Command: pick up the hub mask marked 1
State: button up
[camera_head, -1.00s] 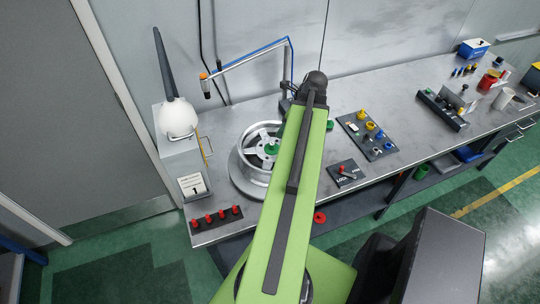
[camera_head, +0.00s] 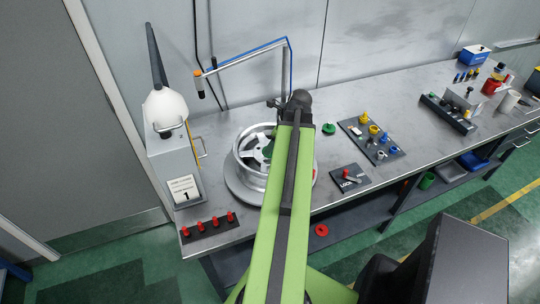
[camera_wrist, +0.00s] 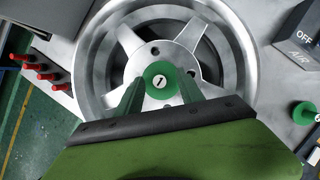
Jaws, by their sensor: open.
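The hub mask marked 1 (camera_wrist: 159,81) is a green round piece with a white label. In the wrist view it sits at the centre of the silver spoked wheel (camera_wrist: 110,62). My gripper (camera_wrist: 160,90) is open, with its two green fingers on either side of the mask's near part; I cannot tell whether they touch it. In the head view my arm covers part of the wheel (camera_head: 240,150), and my gripper cannot be made out clearly there.
Another green piece (camera_head: 328,128) stands on the bench right of my arm. A lock block (camera_head: 350,179), a board of coloured parts (camera_head: 372,137) and a row of red pegs (camera_head: 207,226) are nearby. A balancer cabinet (camera_head: 172,165) stands left of the wheel.

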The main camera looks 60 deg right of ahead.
grip_shut()
jog(key=shift+r, duration=0.1)
